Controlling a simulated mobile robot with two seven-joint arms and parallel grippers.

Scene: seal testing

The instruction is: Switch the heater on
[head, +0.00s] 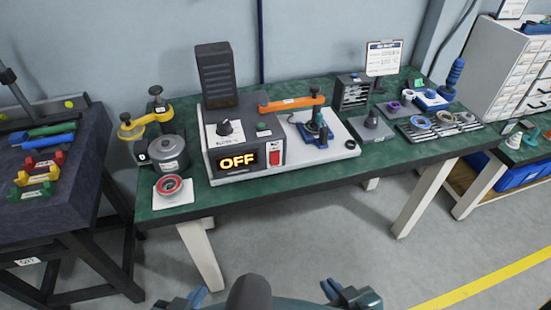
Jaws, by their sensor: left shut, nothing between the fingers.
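The heater (218,152) is a grey box on the green bench, with a lit display (237,161) reading OFF in yellow. A red rocker switch (274,158) sits right of the display on the front face. My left gripper (193,298) is at the bottom edge, partly cut off, shut and empty. My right gripper (341,291) is at the bottom edge, right of centre; its jaw gap is unclear. Both are well below and apart from the heater.
The green bench (330,183) holds a grey pot (165,152) with a yellow clamp, a red ring (169,184) on a white card, and a blue clamp (316,126) on the heater's plate. A dark table (88,140) with coloured tools stands left. The floor in front is clear.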

